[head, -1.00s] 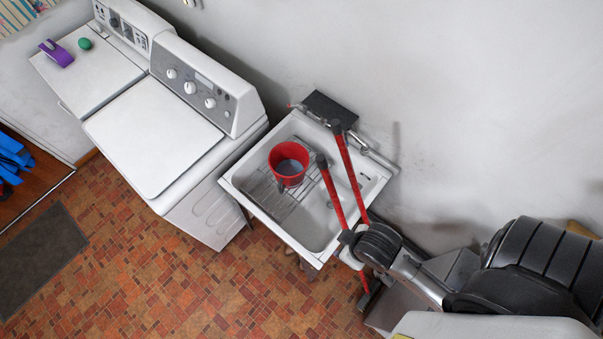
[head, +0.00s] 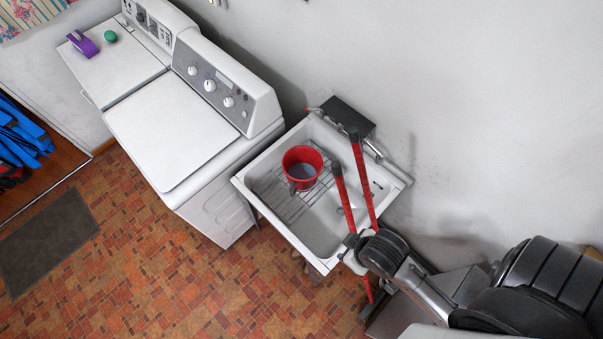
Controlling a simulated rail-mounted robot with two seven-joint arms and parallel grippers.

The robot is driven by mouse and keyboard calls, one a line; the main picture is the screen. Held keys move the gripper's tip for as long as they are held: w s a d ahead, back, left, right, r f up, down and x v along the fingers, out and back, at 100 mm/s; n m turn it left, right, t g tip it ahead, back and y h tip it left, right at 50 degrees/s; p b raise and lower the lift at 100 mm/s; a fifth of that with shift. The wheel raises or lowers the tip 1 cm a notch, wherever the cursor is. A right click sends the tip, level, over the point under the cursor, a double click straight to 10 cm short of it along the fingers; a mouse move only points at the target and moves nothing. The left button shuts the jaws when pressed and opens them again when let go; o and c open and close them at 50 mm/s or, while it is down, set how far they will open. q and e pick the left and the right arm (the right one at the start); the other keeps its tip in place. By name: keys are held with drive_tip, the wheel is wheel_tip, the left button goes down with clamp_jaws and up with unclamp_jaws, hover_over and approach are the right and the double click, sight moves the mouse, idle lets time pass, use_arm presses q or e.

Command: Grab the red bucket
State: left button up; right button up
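The red bucket (head: 313,158) stands upright on the wire rack inside the white utility tub (head: 245,183). Its open top faces up and its inside looks empty. My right arm comes in from the lower right. Its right gripper (head: 345,152) shows two long red fingers with black tips. The fingers are spread apart over the right side of the tub, to the right of the bucket. They look empty, with a visible gap to the bucket in the picture. Their height above the tub is hard to tell. My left gripper is not in view.
A white washer (head: 170,130) stands left of the tub, with another white machine (head: 105,70) beyond it. That one holds a purple item (head: 82,43) and a green ball (head: 110,36). A wall backs the tub. A dark mat (head: 45,245) lies on the otherwise open tiled floor.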

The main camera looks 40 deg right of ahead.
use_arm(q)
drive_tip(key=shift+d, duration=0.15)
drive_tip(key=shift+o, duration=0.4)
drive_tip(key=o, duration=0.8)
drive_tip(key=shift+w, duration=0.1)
